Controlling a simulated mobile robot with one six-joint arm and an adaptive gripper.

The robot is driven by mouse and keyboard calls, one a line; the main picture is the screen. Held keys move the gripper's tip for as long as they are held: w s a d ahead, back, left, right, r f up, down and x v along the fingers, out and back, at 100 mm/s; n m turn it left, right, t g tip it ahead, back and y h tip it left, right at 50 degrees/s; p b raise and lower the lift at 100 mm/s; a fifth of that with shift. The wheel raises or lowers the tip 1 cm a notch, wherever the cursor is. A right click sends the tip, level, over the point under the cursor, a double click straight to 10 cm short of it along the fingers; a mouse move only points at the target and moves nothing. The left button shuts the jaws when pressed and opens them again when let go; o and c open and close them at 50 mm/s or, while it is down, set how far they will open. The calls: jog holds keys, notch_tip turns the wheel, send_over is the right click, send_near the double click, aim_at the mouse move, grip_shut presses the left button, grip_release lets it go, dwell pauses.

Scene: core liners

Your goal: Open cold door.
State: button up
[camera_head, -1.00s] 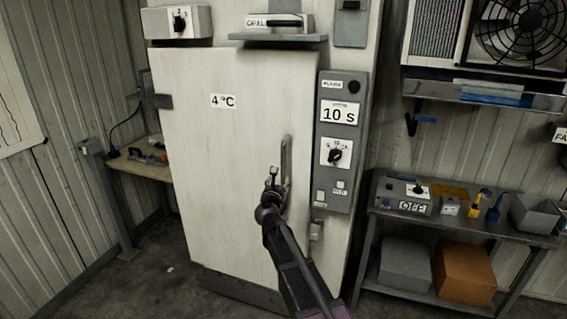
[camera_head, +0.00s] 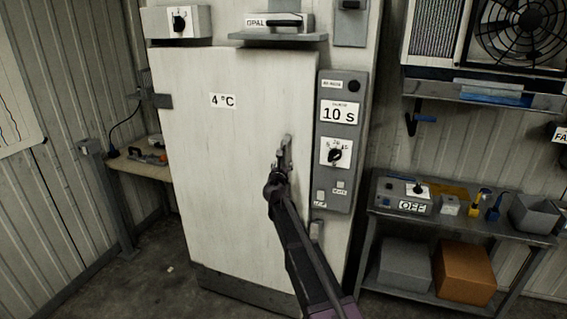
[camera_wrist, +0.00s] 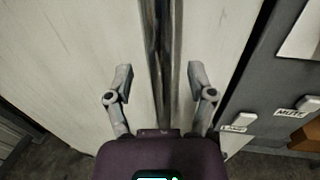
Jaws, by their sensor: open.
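The cold door (camera_head: 215,140) is a tall white panel with a "4 °C" label, and it looks closed. Its upright metal handle (camera_head: 287,143) is near the right edge, its lower part hidden behind my gripper in the head view. My gripper (camera_head: 281,152) is at the handle. In the wrist view my gripper (camera_wrist: 160,82) is open, with one finger on each side of the handle bar (camera_wrist: 158,45). A gap shows between each finger and the bar. I cannot tell how far the bar reaches in between the fingers.
A grey control panel (camera_head: 339,185) with a "10 s" display and a dial stands right of the door. A bench (camera_head: 470,228) with an "OFF" box is further right. A small side table (camera_head: 140,170) is at left. The floor before the door is clear.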

jog(key=shift+w+d, duration=0.15)
jog(key=shift+w, duration=1.1)
grip_shut()
